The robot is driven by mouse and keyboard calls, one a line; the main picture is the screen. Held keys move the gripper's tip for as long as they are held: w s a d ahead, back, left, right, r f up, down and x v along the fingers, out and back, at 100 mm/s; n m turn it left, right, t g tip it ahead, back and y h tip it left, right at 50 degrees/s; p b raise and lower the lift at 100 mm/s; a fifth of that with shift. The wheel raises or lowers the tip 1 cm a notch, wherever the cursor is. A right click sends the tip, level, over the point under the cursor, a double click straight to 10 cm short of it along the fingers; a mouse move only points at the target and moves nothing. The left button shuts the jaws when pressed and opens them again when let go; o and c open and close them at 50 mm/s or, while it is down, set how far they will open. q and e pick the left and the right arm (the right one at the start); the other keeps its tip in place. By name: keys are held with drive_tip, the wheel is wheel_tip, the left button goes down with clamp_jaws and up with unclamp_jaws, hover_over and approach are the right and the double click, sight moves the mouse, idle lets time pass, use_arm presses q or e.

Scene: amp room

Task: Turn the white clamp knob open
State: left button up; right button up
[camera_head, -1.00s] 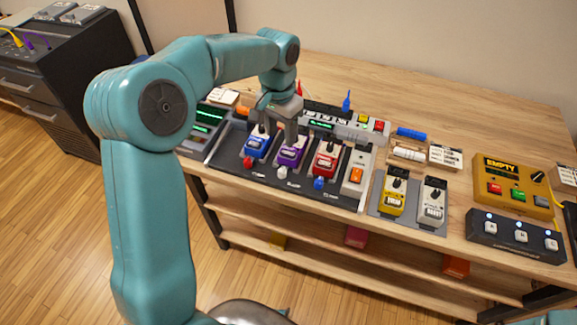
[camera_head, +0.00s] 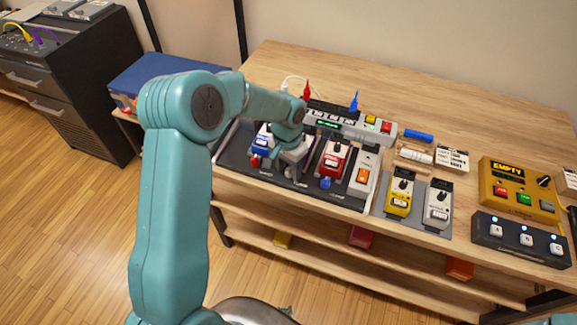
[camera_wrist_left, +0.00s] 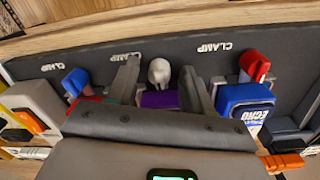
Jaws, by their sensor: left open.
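The white clamp knob (camera_wrist_left: 159,72) sits at the front of the purple pedal (camera_wrist_left: 159,99) on the dark pedalboard (camera_wrist_left: 200,62), beside a CLAMP label. My left gripper (camera_wrist_left: 161,88) is open. In the left wrist view its fingers stand on either side of the white knob, with a gap to each side. In the head view my left gripper (camera_head: 293,163) is low over the board, between the blue pedal (camera_head: 262,139) and the red pedal (camera_head: 333,157). It covers most of the purple pedal, and the white knob is hard to make out there. My right gripper is not in view.
A red clamp knob (camera_wrist_left: 254,66) and a blue clamp knob (camera_wrist_left: 76,82) flank the white one. A yellow pedal (camera_head: 400,197), a grey pedal (camera_head: 438,205) and a yellow box (camera_head: 517,188) stand to the right. The table's back (camera_head: 420,105) is mostly clear.

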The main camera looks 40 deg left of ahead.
use_arm(q)
drive_tip(key=shift+r, duration=0.1)
clamp_jaws()
drive_tip(key=n+b, duration=0.6)
drive_tip(key=n, duration=0.2)
drive_tip(key=shift+w, duration=0.1)
drive_tip(key=n+b, duration=0.2)
drive_tip(key=n, duration=0.3)
drive_tip(key=shift+r+n+b, duration=0.1)
drive_tip(key=shift+n+b, duration=0.95)
drive_tip(key=shift+n, duration=1.45)
